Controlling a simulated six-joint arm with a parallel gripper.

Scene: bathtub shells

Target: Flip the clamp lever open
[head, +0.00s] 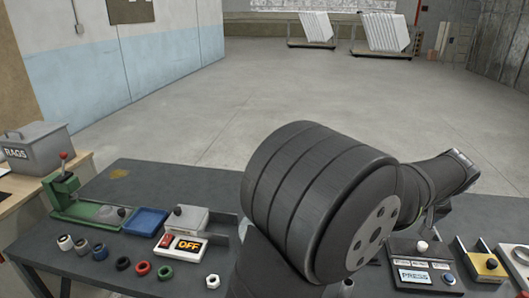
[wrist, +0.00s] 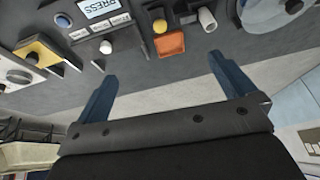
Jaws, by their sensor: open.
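The green clamp (head: 62,190) stands at the left of the dark table in the head view. The arm reaches to the right, away from the clamp. The clamp is not seen in the wrist view.
Several rings and a nut (head: 213,281) lie in front. A PRESS panel (head: 413,276) and yellow block (head: 482,264) stand at right.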

